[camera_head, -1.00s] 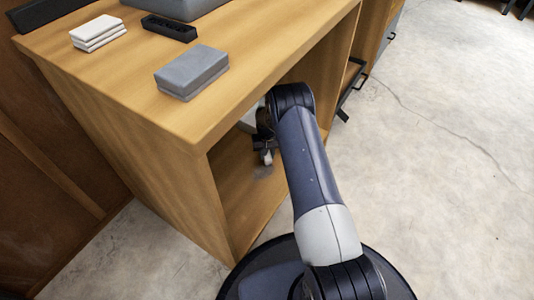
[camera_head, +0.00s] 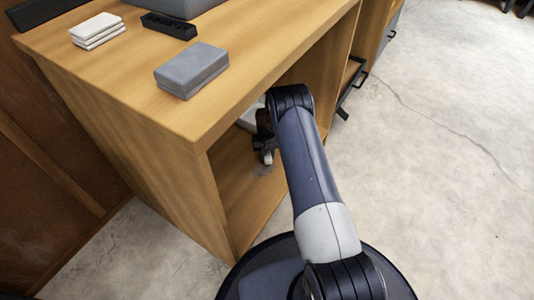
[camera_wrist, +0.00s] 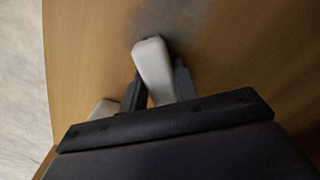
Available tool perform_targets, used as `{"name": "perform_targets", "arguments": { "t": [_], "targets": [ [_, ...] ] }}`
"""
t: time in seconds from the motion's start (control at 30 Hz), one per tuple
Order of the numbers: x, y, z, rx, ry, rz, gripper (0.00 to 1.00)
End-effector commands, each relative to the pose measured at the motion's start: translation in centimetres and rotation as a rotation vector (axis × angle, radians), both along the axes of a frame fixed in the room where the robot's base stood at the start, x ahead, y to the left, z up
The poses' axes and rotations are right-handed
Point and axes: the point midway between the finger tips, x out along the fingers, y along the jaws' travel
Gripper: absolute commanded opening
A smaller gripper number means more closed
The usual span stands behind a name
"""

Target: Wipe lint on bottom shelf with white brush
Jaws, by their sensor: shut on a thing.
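My gripper (camera_wrist: 158,88) is shut on the white brush (camera_wrist: 152,62), whose pale rounded body sticks out between the two dark fingers in the wrist view. In the head view my gripper (camera_head: 265,150) is inside the open shelf space, low over the bottom shelf (camera_head: 235,205). The brush (camera_head: 267,157) shows there only as a small pale bit. The lint is a dark grey smudge (camera_wrist: 170,22) on the wood just beyond the brush tip. It also shows as a faint grey patch (camera_head: 264,170) below the gripper. Whether the brush touches the shelf, I cannot tell.
The wooden unit's top (camera_head: 125,75) hangs over the shelf, with side panels close around my arm. On top are a grey box (camera_head: 191,70), white stacked pieces (camera_head: 98,31) and a black tray (camera_head: 169,26). A pale thing (camera_wrist: 103,109) lies beside my gripper. Open floor (camera_head: 440,200) is at right.

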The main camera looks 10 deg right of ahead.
Motion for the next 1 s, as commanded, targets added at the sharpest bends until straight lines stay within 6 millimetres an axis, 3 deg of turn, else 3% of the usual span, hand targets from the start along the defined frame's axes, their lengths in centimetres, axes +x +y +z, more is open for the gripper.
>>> {"name": "perform_targets", "arguments": {
  "t": [0.43,1.0],
  "targets": [
    [-0.2,0.2,-0.6,0.000,0.000,0.001,0.02],
    [-2.8,2.7,-0.4,0.000,0.001,0.000,0.02]
  ]
}}
